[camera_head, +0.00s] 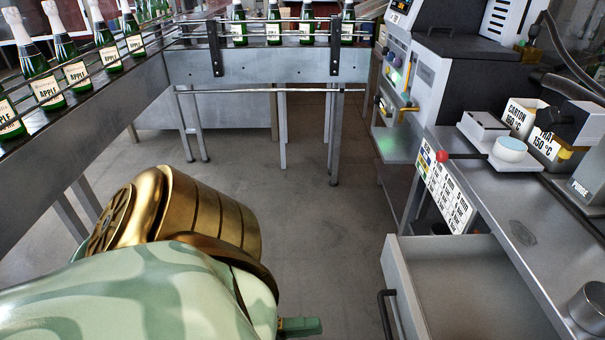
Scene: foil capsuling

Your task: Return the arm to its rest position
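My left arm (130,290), pale green with a large brass joint, fills the lower left and is bent close to the camera. A small green part (301,326) sticks out past it at the bottom edge and seems to belong to my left gripper. The fingers are mostly hidden behind the arm or cut off by the frame, so I cannot see whether they are open or shut, or whether they hold anything. My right arm and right gripper are not in view.
Green bottles with APPLE labels (76,73) line a railed conveyor (265,68) at left and back. A machine (425,75) stands at right. A metal bench (510,225) carries a blue-topped round pad (510,148). An open, empty drawer (470,290) juts out below. The middle floor is clear.

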